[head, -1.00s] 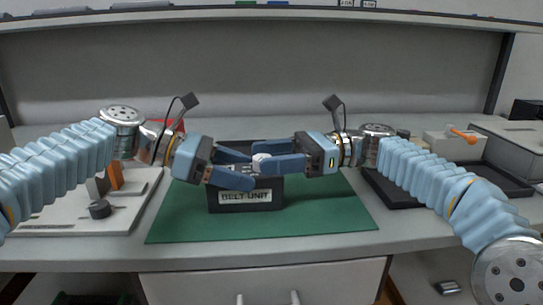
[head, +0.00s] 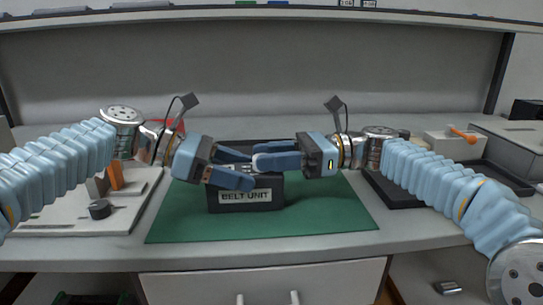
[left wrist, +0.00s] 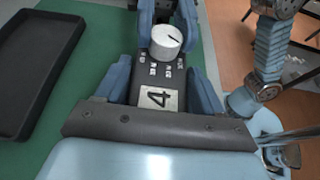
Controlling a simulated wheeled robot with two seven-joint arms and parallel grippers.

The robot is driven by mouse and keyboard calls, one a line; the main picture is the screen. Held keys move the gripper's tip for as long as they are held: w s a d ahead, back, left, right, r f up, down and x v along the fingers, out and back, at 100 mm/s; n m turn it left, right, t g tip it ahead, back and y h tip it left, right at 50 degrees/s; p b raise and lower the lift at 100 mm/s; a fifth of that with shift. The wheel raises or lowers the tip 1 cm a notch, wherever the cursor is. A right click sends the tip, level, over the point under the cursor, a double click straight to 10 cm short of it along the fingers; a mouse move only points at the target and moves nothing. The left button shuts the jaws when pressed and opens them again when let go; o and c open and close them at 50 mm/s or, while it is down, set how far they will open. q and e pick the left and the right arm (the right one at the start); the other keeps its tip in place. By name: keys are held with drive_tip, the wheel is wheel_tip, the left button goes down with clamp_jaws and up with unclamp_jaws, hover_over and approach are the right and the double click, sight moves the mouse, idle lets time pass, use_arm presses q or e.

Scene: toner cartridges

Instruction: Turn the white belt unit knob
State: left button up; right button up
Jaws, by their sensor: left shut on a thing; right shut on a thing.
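The belt unit (head: 245,204), a dark block labelled "BELT UNIT", sits on the green mat (head: 330,214). The white knob (left wrist: 166,40), a round cap with a dark pointer line, stands on its top in the left wrist view, beside small printed markings and a "4" label (left wrist: 158,98). In the head view the fingers largely cover the knob. My left gripper (head: 253,170) comes from the left and is shut on the belt unit, one finger along each side. My right gripper (head: 256,156) comes from the right and is shut on the knob, a finger on either side.
A light board (head: 60,215) with a black knob (head: 100,209) and an orange part (head: 116,177) lies at left. A black tray (head: 510,178) is at right, near a grey box with an orange handle (head: 463,135). The mat's front is clear.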

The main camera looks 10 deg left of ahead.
drive_tip(key=m+t, duration=0.2)
drive_tip(key=t, duration=0.1)
drive_tip(key=m+t+y, duration=0.1)
drive_tip(key=t, duration=0.1)
drive_tip(key=shift+s+r+m, duration=0.1)
drive_tip(key=shift+s+m, duration=0.2)
drive_tip(key=shift+s, duration=0.05)
use_arm(q)
drive_tip(key=shift+d, duration=0.1)
use_arm(e)
drive_tip(key=shift+s+m+t, duration=0.15)
drive_tip(key=shift+m+t, duration=1.65)
drive_tip(key=shift+t, duration=1.1)
drive_tip(key=o, duration=1)
drive_tip(key=shift+o, duration=0.2)
drive_tip(key=shift+d, duration=0.15)
drive_tip(key=v, duration=1.1)
drive_tip(key=shift+s+d, duration=0.25)
drive_tip(key=shift+d, duration=0.1)
use_arm(q)
drive_tip(key=o, duration=1.5)
